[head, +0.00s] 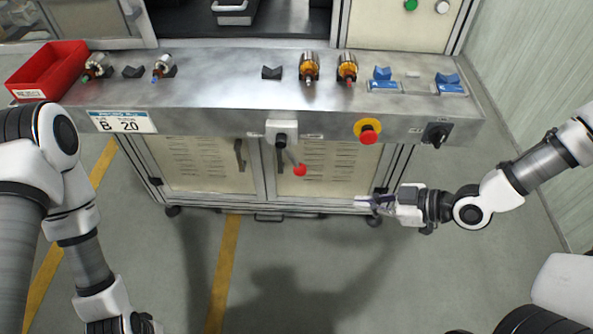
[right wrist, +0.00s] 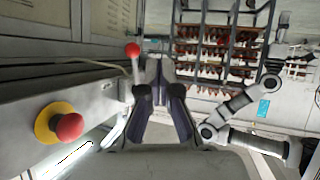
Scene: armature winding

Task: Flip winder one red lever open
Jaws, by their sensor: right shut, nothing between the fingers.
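The red lever is a thin grey rod with a red ball knob (head: 299,170), hanging tilted down to the right from a white housing (head: 282,130) on the bench front. The knob (right wrist: 132,49) also shows in the right wrist view, left of the fingertips. My right gripper (head: 365,203) is shut and empty, to the right of the knob and lower in the head view, apart from it. Its dark fingers (right wrist: 155,70) meet in the right wrist view.
A red emergency button on a yellow base (head: 368,132) and a black rotary switch (head: 436,134) stick out of the bench front. Armatures (head: 309,66), blue holders (head: 383,80) and a red bin (head: 48,72) are on the bench top (head: 215,75). The floor in front is clear.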

